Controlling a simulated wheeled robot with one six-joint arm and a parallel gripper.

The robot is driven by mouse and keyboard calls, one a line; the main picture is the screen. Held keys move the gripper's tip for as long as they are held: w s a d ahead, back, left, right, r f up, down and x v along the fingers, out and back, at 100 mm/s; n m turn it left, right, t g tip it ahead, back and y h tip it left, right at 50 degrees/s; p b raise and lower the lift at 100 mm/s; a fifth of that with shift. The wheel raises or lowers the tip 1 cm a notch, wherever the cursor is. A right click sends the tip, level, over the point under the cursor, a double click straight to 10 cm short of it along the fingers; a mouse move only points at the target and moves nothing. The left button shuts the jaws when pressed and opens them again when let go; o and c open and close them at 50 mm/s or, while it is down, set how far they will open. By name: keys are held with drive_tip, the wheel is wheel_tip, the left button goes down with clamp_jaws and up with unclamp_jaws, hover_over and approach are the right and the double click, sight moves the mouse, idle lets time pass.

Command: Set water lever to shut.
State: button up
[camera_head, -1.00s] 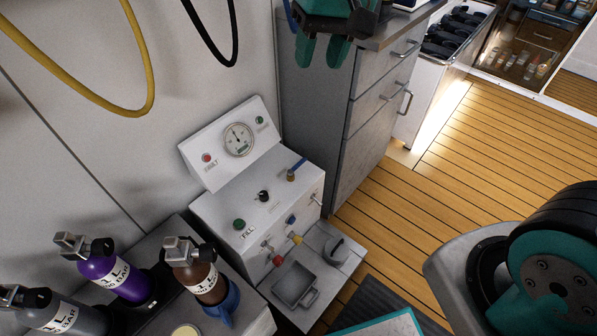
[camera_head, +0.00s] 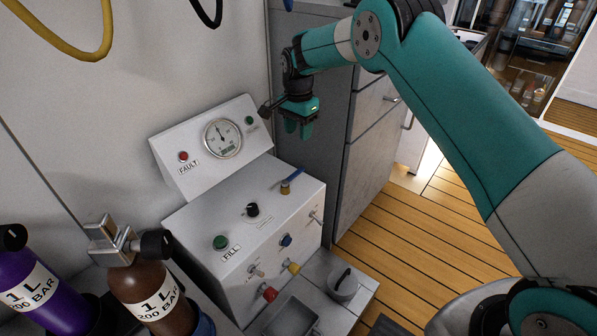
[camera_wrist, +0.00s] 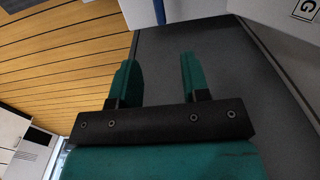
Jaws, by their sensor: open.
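The white fill panel (camera_head: 280,205) stands against the wall, with a gauge (camera_head: 222,138) on its raised back. A lever with a blue handle and brass base (camera_head: 291,182) sits on its top near the right edge; the handle points up and right. Its label cannot be read, so I cannot tell if it is the water lever. My gripper (camera_head: 299,130) is open and empty, fingers down, apart from the lever, above it in the picture. In the wrist view the open fingers (camera_wrist: 158,65) show nothing between them; a blue piece (camera_wrist: 160,12), perhaps the lever handle, shows at the top.
A green FILL button (camera_head: 221,242), a black knob (camera_head: 252,209) and red (camera_head: 269,293) and yellow (camera_head: 293,267) knobs are on the panel. Gas bottles (camera_head: 152,290) stand at the front left. A grey cabinet (camera_head: 345,165) stands close behind my gripper. Wooden floor is free at right.

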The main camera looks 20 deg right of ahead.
sight(298, 170)
wheel_tip(298, 170, down, 13)
drive_tip(key=b, duration=0.3)
clamp_jaws()
